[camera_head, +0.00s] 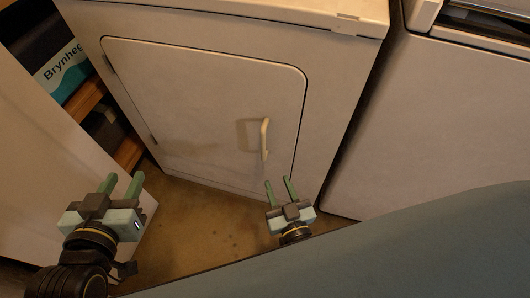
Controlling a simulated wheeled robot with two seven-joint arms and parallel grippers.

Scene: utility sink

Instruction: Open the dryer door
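The dryer (335,115) is a white box-shaped appliance in the middle of the head view. Its door (195,95) is a rounded panel on the front and looks closed, flush with the front. A pale vertical handle (265,139) stands out on the door's right side; hinges show on its left edge. My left gripper (123,184) is at the lower left, open and empty, well away from the handle. My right gripper (279,187) is below the handle and a little to its right in the picture, open and empty, with its green fingers apart. No contact with the handle shows.
Another white appliance (430,130) stands to the right across a narrow gap. A white panel (50,150) is at the left, near my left gripper. A shelf (85,100) with a box marked "Brynheg" (60,65) is behind it. Brown floor (205,225) is clear before the dryer.

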